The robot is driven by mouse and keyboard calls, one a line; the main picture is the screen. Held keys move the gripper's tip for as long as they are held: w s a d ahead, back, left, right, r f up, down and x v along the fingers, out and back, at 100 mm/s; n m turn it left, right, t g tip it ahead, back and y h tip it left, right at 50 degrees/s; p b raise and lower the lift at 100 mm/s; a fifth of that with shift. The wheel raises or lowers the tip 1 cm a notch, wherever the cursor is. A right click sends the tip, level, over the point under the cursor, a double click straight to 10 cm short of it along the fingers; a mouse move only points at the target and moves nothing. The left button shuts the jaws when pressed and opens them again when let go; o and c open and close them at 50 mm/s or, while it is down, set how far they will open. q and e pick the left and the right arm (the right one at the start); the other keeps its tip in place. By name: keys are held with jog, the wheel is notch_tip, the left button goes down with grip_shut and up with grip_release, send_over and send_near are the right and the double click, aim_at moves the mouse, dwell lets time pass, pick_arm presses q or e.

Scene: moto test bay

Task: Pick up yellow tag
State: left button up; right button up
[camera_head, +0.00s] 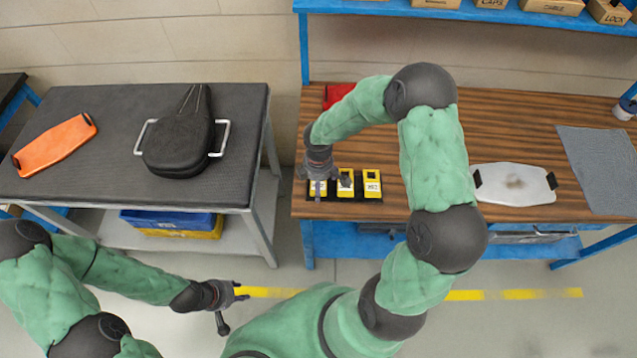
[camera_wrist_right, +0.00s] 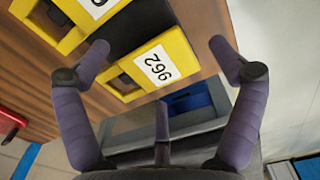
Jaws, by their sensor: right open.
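Three yellow tags with white labels sit in a row on a black holder (camera_head: 329,193) at the front left of the wooden bench: a left tag (camera_head: 318,188), a middle tag (camera_head: 345,184) and a right tag (camera_head: 372,184). My right gripper (camera_head: 318,182) points down over the left tag and partly hides it. Another tag (camera_wrist_right: 82,22) shows at upper left. My left gripper (camera_head: 232,305) is open and empty over the floor.
A red item (camera_head: 338,94) lies behind the tags. A pale panel with black ends (camera_head: 514,184) and a grey cloth (camera_head: 602,165) lie to the right. Boxes line the upper shelf.

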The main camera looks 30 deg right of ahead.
jog(key=shift+f, duration=0.2)
dwell(0.3)
jog(key=c, duration=1.1)
jog(key=shift+c, duration=0.2)
jog(key=shift+r, duration=0.1)
jog(key=shift+r, duration=0.55)
notch_tip(320, 180, up, 3)
jog(key=shift+f+p, duration=0.1)
jog(key=shift+p, duration=0.6)
jog(key=s+a+r+p, duration=0.2)
jog(key=s+a+r, duration=0.1)
jog(key=a+r, duration=0.6)
jog(key=a, duration=0.4)
jog(key=shift+s+a+r, duration=0.2)
jog(key=shift+a, duration=0.1)
